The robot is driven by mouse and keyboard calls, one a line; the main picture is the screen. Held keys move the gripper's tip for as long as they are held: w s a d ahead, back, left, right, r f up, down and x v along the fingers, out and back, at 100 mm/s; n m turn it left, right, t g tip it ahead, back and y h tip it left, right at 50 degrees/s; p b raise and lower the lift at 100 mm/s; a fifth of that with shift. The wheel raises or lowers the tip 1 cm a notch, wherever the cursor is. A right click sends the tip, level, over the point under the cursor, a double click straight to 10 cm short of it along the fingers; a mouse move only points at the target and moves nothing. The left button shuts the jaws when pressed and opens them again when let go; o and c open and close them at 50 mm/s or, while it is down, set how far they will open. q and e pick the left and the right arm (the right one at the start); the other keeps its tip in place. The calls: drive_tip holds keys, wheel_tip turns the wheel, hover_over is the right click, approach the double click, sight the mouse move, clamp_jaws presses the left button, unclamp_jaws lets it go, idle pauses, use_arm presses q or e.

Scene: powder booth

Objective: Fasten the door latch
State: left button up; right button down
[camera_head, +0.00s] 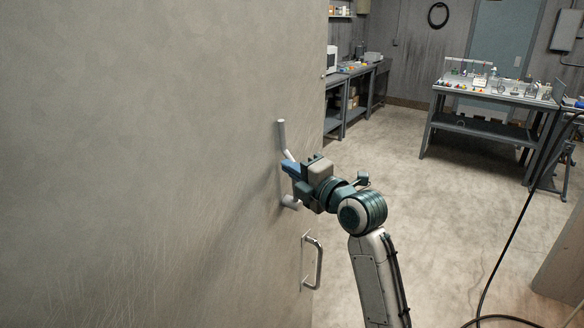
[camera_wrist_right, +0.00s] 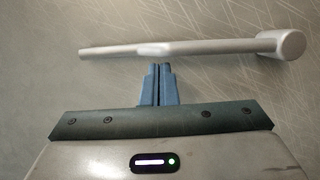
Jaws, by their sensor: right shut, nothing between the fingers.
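The large grey door (camera_head: 150,150) fills the left of the head view. Its latch is a pale metal lever (camera_head: 282,135), with a round hub (camera_head: 290,201) at the lower end; the lever stands roughly upright there. In the wrist view the lever (camera_wrist_right: 120,48) runs across the top, and its hub (camera_wrist_right: 282,44) is at the right. My right gripper (camera_head: 288,168) is at the lever's side, partly hiding its middle. Its blue fingers (camera_wrist_right: 158,68) are shut and empty, tips close to the lever's middle; I cannot tell whether they touch. My left gripper is not in view.
A D-shaped pull handle (camera_head: 317,262) is on the door below the lever. Beyond are a workbench (camera_head: 490,92) with small items and a back bench (camera_head: 365,72). A black cable (camera_head: 510,240) hangs at the right. The floor (camera_head: 450,195) between is clear.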

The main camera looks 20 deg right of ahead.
drive_tip(key=shift+d, duration=0.15)
drive_tip(key=w+d+m+p, duration=0.1)
drive_tip(key=w+d+m+g+p, duration=0.1)
drive_tip(key=w+d+m, duration=0.2)
drive_tip(key=d+m, duration=0.1)
drive_tip(key=shift+w+d+r+g+h+p, duration=0.15)
drive_tip(key=shift+d+r+g+h+p, duration=0.15)
drive_tip(key=shift+r+p, duration=0.1)
drive_tip(key=w+d+f+m, duration=0.1)
drive_tip(key=w+d+m+g, duration=0.1)
drive_tip(key=d+m, duration=0.1)
drive_tip(key=shift+w+f, duration=0.25)
drive_tip(key=shift+f, duration=0.15)
drive_tip(key=w+d+f+m+g+y+b, duration=0.2)
drive_tip(key=w+d+f+m+b, duration=0.2)
drive_tip(key=f+m, duration=0.4)
drive_tip(key=shift+w+d+f+g+y+b, duration=0.15)
drive_tip(key=shift+d+f+g+y+b, duration=0.2)
drive_tip(key=shift+d+f+b, duration=0.35)
drive_tip(key=shift+m, duration=0.3)
